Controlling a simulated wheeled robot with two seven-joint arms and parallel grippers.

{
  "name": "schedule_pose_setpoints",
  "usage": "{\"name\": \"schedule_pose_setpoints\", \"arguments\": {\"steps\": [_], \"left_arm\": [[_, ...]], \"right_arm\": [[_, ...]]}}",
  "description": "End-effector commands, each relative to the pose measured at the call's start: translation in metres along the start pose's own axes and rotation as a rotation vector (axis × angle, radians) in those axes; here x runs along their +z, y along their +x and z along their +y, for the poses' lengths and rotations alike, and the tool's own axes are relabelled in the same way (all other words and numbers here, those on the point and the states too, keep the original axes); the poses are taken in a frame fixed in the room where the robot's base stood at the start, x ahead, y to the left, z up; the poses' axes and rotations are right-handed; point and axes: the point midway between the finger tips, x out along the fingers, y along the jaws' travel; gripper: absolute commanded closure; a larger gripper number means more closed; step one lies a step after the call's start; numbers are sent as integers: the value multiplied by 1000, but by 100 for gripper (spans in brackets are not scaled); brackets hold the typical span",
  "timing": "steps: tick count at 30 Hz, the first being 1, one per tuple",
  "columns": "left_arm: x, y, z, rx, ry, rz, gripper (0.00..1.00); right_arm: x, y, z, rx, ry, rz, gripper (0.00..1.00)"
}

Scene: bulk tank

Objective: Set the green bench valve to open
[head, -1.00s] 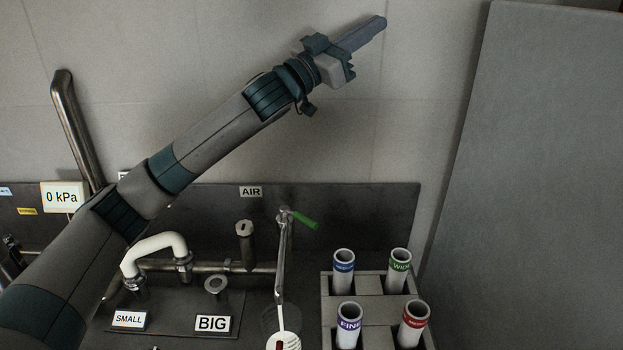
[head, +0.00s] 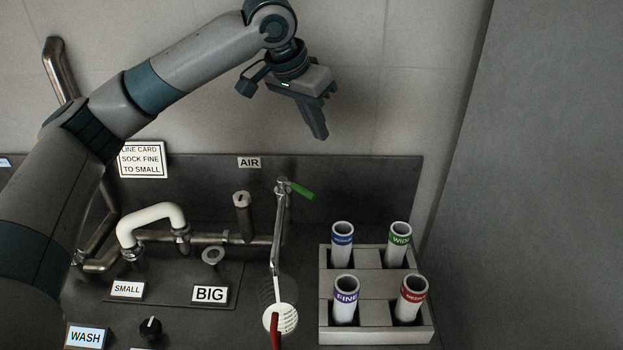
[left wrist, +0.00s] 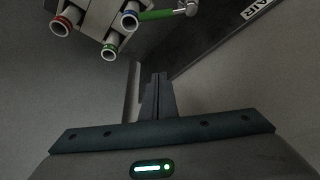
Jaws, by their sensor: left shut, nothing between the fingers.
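The green bench valve handle (head: 301,191) sits at the top of a thin upright metal pipe, right of the AIR label (head: 249,162). The handle points right and slightly down. It also shows at the top of the left wrist view (left wrist: 160,14). My left gripper (head: 322,136) is shut and empty, pointing down, above and slightly right of the handle and apart from it. In the left wrist view its closed fingers (left wrist: 157,78) point toward the backboard's edge. My right gripper is not in view.
A grey rack (head: 375,337) holding several colour-banded tubes stands right of the pipe. A white curved pipe (head: 152,218), SMALL and BIG labels, a black knob (head: 150,328) and a round white tag (head: 286,318) are lower left and below. A large grey panel (head: 540,180) bounds the right.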

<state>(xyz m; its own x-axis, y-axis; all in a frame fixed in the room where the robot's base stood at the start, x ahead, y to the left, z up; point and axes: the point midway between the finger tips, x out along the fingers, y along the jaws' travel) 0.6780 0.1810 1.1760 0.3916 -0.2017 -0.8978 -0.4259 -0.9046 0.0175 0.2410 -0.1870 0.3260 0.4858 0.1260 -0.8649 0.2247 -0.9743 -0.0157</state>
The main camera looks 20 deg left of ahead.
Motion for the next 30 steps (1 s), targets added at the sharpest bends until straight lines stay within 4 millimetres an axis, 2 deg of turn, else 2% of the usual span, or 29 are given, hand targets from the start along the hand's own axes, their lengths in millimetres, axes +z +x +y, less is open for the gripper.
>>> {"name": "schedule_pose_setpoints", "arguments": {"steps": [3, 5, 19, 25, 30], "left_arm": [[21, -3, -2, -8, 19, -81, 100], [25, -4, -2, -9, 24, -99, 100], [26, -2, -2, -9, 24, -105, 100], [28, 13, -2, -9, 24, -106, 100], [30, 37, -3, -9, 23, -108, 100]], "right_arm": [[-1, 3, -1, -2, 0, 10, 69], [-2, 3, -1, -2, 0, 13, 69], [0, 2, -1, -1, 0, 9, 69], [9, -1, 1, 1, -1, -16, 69], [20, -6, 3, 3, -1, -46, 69]]}}
